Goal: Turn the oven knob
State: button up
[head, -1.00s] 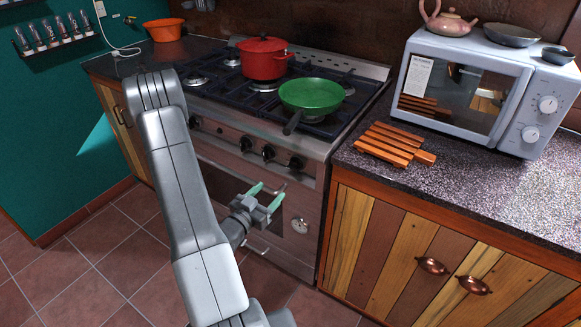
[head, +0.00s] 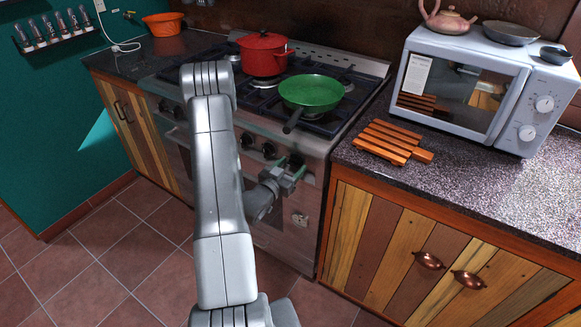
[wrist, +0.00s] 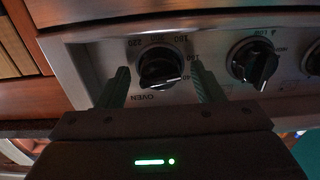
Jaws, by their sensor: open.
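In the wrist view, the black oven knob (wrist: 160,67) sits on the steel panel, with the word OVEN and temperature numbers around it. My gripper (wrist: 161,76) is open, with one finger to the left of the knob and one to its right. Gaps show between the fingers and the knob, so the jaws are not closed on it. In the head view, my gripper (head: 291,168) is at the right end of the stove's front panel and largely covers the oven knob.
Another black knob (wrist: 252,62) is close to the right finger in the wrist view. A green pan (head: 311,92) and a red pot (head: 263,54) stand on the stove. A wooden trivet (head: 393,141) and a microwave (head: 468,88) are on the right counter.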

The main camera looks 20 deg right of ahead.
jog(key=c, duration=0.9)
jog(key=shift+f, duration=0.1)
jog(key=shift+c, duration=0.2)
